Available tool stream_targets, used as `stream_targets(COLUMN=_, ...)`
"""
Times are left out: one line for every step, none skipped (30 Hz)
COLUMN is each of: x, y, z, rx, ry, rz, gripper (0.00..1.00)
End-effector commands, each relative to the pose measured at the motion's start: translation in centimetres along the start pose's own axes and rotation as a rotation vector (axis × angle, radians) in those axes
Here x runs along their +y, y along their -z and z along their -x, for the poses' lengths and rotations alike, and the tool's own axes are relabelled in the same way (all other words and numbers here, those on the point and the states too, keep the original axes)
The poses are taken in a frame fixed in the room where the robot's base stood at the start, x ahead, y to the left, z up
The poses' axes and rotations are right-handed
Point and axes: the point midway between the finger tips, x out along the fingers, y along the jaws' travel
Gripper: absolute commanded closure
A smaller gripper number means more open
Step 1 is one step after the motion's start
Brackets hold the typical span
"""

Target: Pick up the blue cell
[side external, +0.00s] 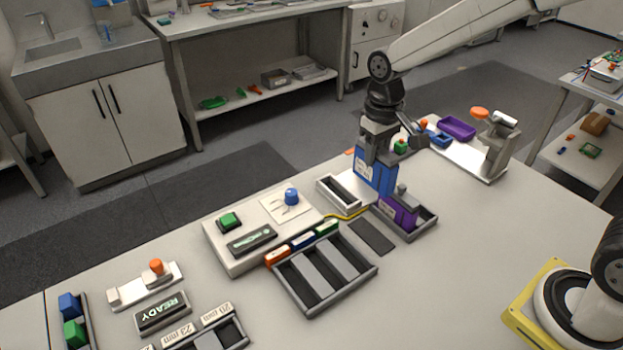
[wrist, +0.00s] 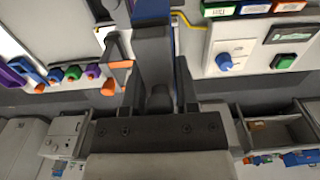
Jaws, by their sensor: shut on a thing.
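The blue cell (side external: 372,178) is a tall blue block with a white label, upright below my wrist in the side external view. My gripper (side external: 379,148) points down and is shut on its upper part. In the wrist view the fingers of my gripper (wrist: 166,85) fill the middle and hide most of the cell. A pale label and a blue edge show beyond them. I cannot tell whether the cell's bottom touches the surface below.
A purple cell (side external: 398,211) stands in a grey tray close in front of the blue cell. A narrow grey tray (side external: 324,184) lies to the left. A three-slot tray (side external: 289,292) and a control panel (side external: 221,257) lie further left.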

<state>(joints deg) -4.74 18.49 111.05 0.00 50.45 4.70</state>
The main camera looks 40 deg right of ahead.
Motion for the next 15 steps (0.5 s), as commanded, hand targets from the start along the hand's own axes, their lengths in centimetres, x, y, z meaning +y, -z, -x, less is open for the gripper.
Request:
stream_targets(x=0.0, y=-0.6, z=0.5, rx=0.004, ry=0.0, rz=0.0, gripper=1.0)
stream_targets(x=0.1, y=-1.0, z=0.6, rx=0.004, ry=0.0, rz=0.0, gripper=1.0)
stream_targets(x=0.1, y=-1.4, z=0.8, rx=0.004, ry=0.0, rz=0.0, gripper=1.0)
stream_targets(x=0.1, y=-1.7, z=1.0, rx=0.004, ry=0.0, rz=0.0, gripper=1.0)
stream_targets(x=0.1, y=-2.1, z=1.1, rx=0.003, ry=0.0, rz=0.0, gripper=1.0)
stream_targets(x=0.1, y=-2.4, z=1.2, rx=0.003, ry=0.0, rz=0.0, gripper=1.0)
stream_targets(x=0.2, y=-2.7, z=1.4, rx=0.004, ry=0.0, rz=0.0, gripper=1.0)
stream_targets(x=0.2, y=-2.9, z=1.4, rx=0.003, ry=0.0, rz=0.0, gripper=1.0)
stream_targets(x=0.2, y=-3.2, z=1.6, rx=0.003, ry=0.0, rz=0.0, gripper=1.0)
stream_targets(x=0.2, y=-3.4, z=1.7, rx=0.003, ry=0.0, rz=0.0, gripper=1.0)
stream_targets(x=0.2, y=-3.5, z=1.7, rx=0.003, ry=0.0, rz=0.0, gripper=1.0)
stream_targets(x=0.2, y=-3.8, z=1.8, rx=0.002, ry=0.0, rz=0.0, gripper=1.0)
stream_targets(x=0.2, y=-3.9, z=1.8, rx=0.002, ry=0.0, rz=0.0, gripper=1.0)
stream_targets(x=0.2, y=-4.0, z=1.9, rx=0.002, ry=0.0, rz=0.0, gripper=1.0)
stream_targets(x=0.2, y=-4.1, z=1.9, rx=0.002, ry=0.0, rz=0.0, gripper=1.0)
